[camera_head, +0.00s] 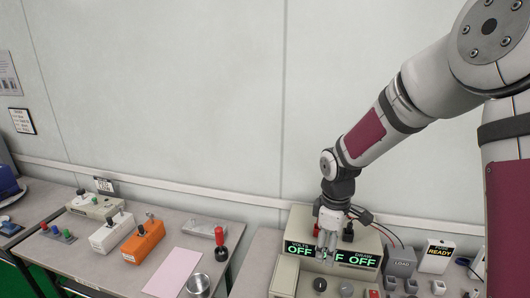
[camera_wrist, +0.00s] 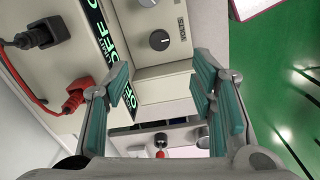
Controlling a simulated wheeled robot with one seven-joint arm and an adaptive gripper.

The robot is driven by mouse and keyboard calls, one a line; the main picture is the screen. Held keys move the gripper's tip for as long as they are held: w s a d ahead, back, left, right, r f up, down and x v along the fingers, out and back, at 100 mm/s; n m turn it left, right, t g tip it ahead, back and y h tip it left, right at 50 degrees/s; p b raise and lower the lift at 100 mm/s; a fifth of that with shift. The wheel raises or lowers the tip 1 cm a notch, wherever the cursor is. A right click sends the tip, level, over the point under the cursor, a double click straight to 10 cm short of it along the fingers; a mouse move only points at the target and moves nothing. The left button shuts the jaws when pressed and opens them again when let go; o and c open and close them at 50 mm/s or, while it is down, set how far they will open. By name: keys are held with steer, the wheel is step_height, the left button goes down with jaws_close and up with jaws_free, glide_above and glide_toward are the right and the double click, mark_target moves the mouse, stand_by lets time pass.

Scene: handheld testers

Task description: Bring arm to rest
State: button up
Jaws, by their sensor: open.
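My gripper (camera_head: 328,240) hangs from my arm in front of a beige power supply (camera_head: 300,217) at the lower right of the head view. Its display reads OFF. The gripper's fingers cover part of that display. In the wrist view the teal-padded fingers of my gripper (camera_wrist: 163,88) stand apart with nothing between them. Beyond them is a beige panel with a dark knob (camera_wrist: 159,40). Red and black plugs (camera_wrist: 72,97) sit at the left of the wrist view. I cannot tell the exact gap between the fingers and the power supply.
A grey LOAD box (camera_head: 401,262) and a READY box (camera_head: 436,256) stand right of the supply. The left table holds an orange tester (camera_head: 143,243), a white tester (camera_head: 111,233), a pink sheet (camera_head: 172,274) and a metal cup (camera_head: 199,286). A pale wall (camera_head: 220,100) rises behind.

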steer(key=s+r+m+t, duration=0.1)
steer(key=s+r+m, duration=0.3)
steer(key=r, duration=0.5)
steer(key=s+r+m+t, duration=0.1)
steer(key=s+r+m, duration=0.2)
steer(key=s, duration=0.7)
steer(key=s+r+m+t, duration=0.2)
steer(key=s+r+m, duration=0.2)
steer(key=s+r, duration=0.4)
steer(key=s, duration=0.3)
steer(key=shift+m+t, duration=0.3)
steer(key=shift+d+r, duration=0.1)
